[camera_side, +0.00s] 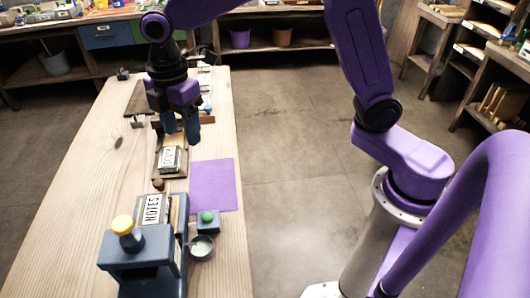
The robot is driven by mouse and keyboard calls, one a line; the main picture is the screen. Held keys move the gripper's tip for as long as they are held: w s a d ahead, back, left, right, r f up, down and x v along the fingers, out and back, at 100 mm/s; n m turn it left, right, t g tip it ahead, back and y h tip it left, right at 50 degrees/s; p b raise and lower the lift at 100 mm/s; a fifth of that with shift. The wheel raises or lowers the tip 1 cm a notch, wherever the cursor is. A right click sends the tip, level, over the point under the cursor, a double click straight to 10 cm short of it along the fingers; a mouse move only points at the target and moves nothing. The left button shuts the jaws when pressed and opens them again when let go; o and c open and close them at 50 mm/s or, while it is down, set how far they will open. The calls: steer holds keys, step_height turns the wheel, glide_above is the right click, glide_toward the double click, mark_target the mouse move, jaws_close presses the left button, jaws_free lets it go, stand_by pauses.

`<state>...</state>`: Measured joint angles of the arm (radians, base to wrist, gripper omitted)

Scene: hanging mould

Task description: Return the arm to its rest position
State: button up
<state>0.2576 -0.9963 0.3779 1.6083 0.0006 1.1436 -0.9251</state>
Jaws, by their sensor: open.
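My gripper (181,136) points down over the wooden table, with its two dark blue fingers apart. Nothing shows between the fingers. It hangs above the far end of a small wooden holder (158,172) that bears a white plate with black lettering (170,159). Whether the fingertips touch anything there, I cannot tell. My purple arm reaches in from the right side of the picture, and its upper links run out of the top of the view.
On the table (75,190) stand a blue-grey press (140,262) with a yellow knob, a "NOTES" plate (152,209), a green button box (208,222), a small metal cup (202,248) and a flat purple sheet (213,185). Shelves (490,70) stand at right. The floor between is clear.

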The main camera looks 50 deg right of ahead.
steer(key=s+d+f+m, duration=0.1)
steer(key=s+d+m, duration=0.2)
steer(key=s+d, duration=0.5)
steer(key=s+d+f+m, duration=0.1)
steer(key=s+d+m, duration=0.2)
steer(key=s+d, duration=0.6)
steer(key=s, duration=0.8)
steer(key=shift+s+d+f, duration=0.3)
steer(key=shift+f, duration=0.1)
